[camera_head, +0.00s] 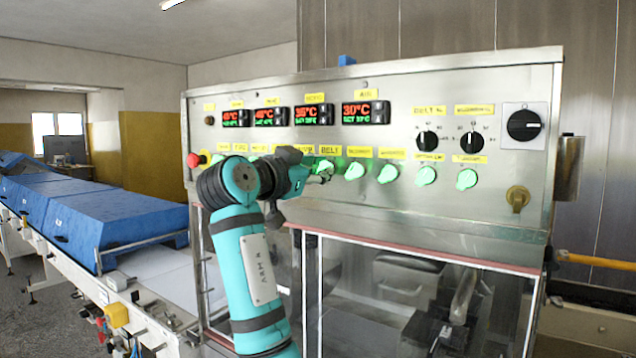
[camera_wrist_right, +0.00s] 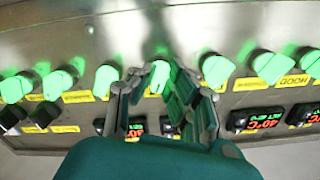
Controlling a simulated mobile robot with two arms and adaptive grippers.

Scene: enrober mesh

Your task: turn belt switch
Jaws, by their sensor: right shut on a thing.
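The belt switch (camera_head: 325,166) is a green lit knob on the steel control panel, below the yellow BELT label (camera_head: 331,150). My right gripper (camera_head: 318,178) reaches it from the left in the head view, and its fingers partly cover the knob. In the right wrist view a green knob (camera_wrist_right: 159,70) stands between the tips of my right gripper (camera_wrist_right: 150,79), which is shut on it. The knob's exact angle is hard to tell. My left gripper is not in view.
Other green knobs (camera_head: 355,171) stand close on both sides in a row. Red and green temperature displays (camera_head: 363,112) sit above. Black dials (camera_head: 427,140) and a red stop button (camera_head: 193,160) are further off. A conveyor with blue covers (camera_head: 110,215) runs at left.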

